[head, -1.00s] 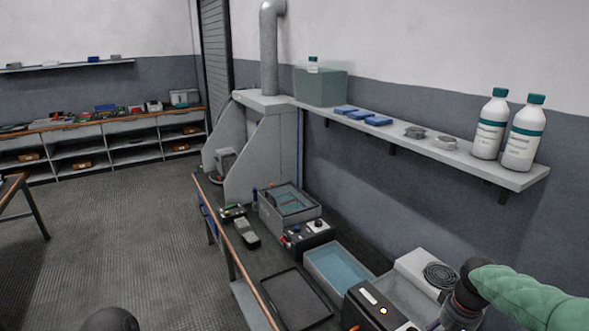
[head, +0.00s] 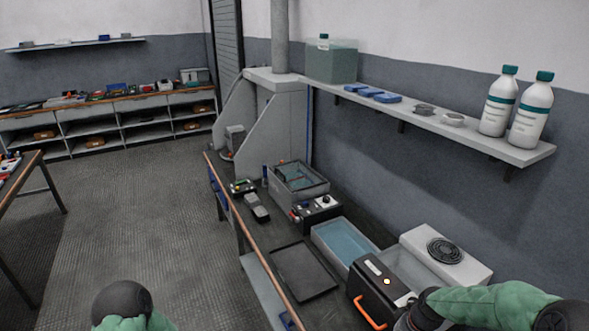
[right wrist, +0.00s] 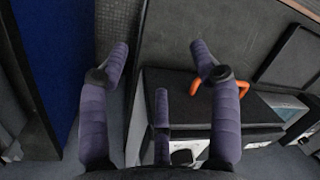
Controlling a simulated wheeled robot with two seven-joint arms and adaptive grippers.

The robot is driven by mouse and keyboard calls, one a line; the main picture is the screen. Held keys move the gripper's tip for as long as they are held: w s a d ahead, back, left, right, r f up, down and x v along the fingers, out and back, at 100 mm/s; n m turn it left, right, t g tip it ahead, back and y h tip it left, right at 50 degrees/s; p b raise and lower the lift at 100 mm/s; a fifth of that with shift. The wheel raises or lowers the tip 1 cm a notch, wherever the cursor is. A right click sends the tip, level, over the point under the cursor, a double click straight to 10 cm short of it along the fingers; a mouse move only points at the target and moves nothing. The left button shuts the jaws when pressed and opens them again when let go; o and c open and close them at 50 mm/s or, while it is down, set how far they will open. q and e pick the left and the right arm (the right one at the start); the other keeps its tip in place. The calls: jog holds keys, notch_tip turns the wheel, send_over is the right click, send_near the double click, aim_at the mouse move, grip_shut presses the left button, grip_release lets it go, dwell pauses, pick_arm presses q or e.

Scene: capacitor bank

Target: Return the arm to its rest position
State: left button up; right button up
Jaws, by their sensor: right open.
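My right arm (head: 487,303) comes in from the lower right of the head view, in a green sleeve, over the near end of the bench. In the right wrist view my right gripper (right wrist: 160,52) is open, its purple-grey fingers apart with nothing between the tips. A black box (head: 377,288) with an orange handle (head: 369,311) stands on the bench beside this arm. The handle also shows in the right wrist view (right wrist: 243,88), close to the right-hand finger. Part of my left arm (head: 122,302) shows at the bottom of the head view; its gripper is out of view.
The bench (head: 262,235) holds a dark flat tray (head: 302,272), a blue-filled basin (head: 343,243), a grey tank (head: 298,180) and a white unit with a round black coil (head: 445,251). A wall shelf (head: 440,130) carries white bottles (head: 498,103). The floor (head: 140,210) at left is clear.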

jog(key=s+a+f+y, duration=0.1)
jog(key=s+a+f, duration=1.6)
jog(key=a+f, duration=0.1)
jog(key=shift+s+a+f+n+y+b, duration=0.15)
jog(key=shift+s+f+n+y+b, duration=0.15)
jog(key=shift+f+b, duration=0.2)
